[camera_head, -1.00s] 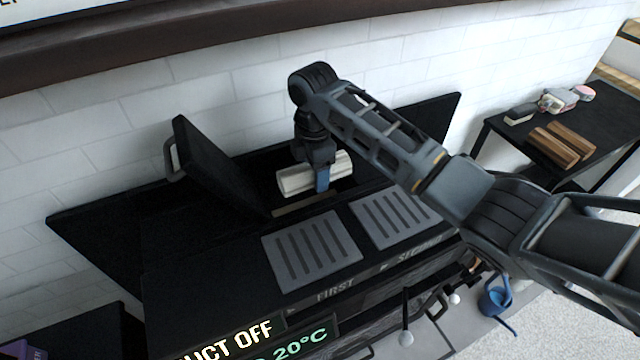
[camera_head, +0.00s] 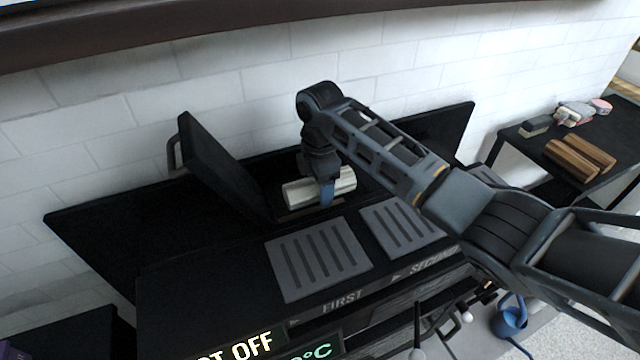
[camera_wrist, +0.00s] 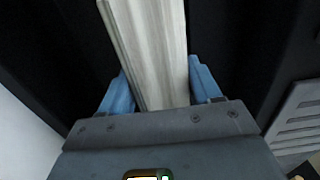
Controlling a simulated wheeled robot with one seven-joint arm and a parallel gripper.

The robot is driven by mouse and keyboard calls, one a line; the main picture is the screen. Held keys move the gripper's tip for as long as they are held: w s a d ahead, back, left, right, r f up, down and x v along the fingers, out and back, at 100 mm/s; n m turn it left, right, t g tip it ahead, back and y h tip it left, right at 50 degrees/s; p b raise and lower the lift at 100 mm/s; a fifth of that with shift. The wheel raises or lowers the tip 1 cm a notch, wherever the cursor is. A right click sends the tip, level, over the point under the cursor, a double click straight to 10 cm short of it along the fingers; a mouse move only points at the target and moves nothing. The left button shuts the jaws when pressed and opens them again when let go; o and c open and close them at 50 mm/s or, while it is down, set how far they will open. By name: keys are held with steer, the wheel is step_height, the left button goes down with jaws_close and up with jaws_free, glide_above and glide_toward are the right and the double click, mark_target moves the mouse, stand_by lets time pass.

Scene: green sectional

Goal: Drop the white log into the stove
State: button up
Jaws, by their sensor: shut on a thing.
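The white log (camera_head: 304,193) is held crosswise in my gripper (camera_head: 326,193), which has blue fingers and points down. In the wrist view the pale log (camera_wrist: 150,50) lies between the two blue fingers of my gripper (camera_wrist: 160,88). The black stove (camera_head: 200,238) stands below, with its lid (camera_head: 215,160) tipped up at the left of an opening. The log is at this dark opening, behind the grey slotted plates. I cannot tell whether it touches anything below.
Grey slotted plates (camera_head: 317,259) lie on the stove top in front of the opening. A white brick wall (camera_head: 240,70) is close behind. A black side table (camera_head: 610,150) at the right bears brown logs (camera_head: 568,160). A blue watering can (camera_head: 510,320) is at lower right.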

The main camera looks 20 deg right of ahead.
steer(key=o, duration=1.3)
steer(key=shift+o, duration=0.2)
steer(key=shift+r, duration=3.95)
